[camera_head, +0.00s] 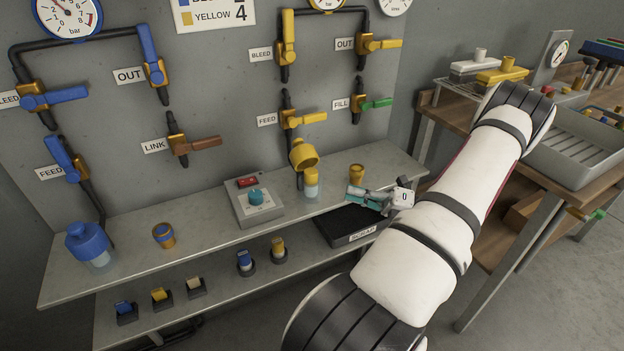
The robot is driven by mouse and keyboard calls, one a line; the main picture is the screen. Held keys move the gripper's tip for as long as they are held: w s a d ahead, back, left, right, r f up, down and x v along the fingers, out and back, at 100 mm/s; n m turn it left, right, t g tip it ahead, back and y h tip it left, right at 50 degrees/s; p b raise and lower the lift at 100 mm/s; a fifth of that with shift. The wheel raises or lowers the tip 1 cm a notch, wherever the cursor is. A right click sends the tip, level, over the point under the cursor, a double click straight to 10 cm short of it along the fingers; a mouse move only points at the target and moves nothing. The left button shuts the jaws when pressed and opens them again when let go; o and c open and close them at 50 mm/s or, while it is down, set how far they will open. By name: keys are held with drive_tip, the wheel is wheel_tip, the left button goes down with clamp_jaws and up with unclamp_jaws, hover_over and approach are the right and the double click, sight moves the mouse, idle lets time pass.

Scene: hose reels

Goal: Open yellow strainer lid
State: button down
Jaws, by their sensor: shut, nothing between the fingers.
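The yellow strainer (311,183) stands upright on the grey upper shelf, with a yellow collar over a clear bowl. Its yellow lid (303,154) is tipped up above the collar, leaning back and left, and looks raised off the body. My gripper (352,195) has teal fingers, is shut and empty, and is to the right of the strainer near the shelf's front edge. A gap shows between the fingers and the strainer. My forearm comes in from the lower right and hides part of the shelf's right end.
A yellow cup (357,173) stands close behind my gripper. A black scrap tray (345,226) lies below it. A grey control box (254,203) is left of the strainer. The blue strainer (88,243) stands far left. Yellow valves (295,119) hang on the wall above. A workbench (455,118) is at right.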

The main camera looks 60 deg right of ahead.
drive_tip(key=s+m+t+h, duration=0.1)
drive_tip(key=s+t, duration=0.1)
drive_tip(key=b, duration=0.2)
approach(302, 153)
drive_tip(key=shift+w+a+r, duration=0.25)
drive_tip(key=shift+w+a, duration=0.7)
drive_tip(key=shift+w+a+r, duration=0.2)
drive_tip(key=shift+w+a, duration=0.75)
drive_tip(key=r+m+p, duration=0.1)
drive_tip(key=p, duration=0.2)
drive_tip(key=shift+w+d, duration=0.1)
drive_tip(key=shift+w, duration=0.1)
drive_tip(key=p, duration=0.2)
drive_tip(key=r+m+g+h+p, duration=0.1)
drive_tip(key=p, duration=0.1)
drive_tip(key=shift+w+d+m+g, duration=0.3)
drive_tip(key=shift+w, duration=0.1)
drive_tip(key=p, duration=0.1)
drive_tip(key=m+g+p, duration=0.1)
drive_tip(key=shift+w+d+r+h+p, duration=0.2)
drive_tip(key=shift+w+d+h+p, duration=0.1)
drive_tip(key=shift+w+h, duration=0.1)
drive_tip(key=shift+w+m+p, duration=0.15)
drive_tip(key=shift+m+p, duration=0.15)
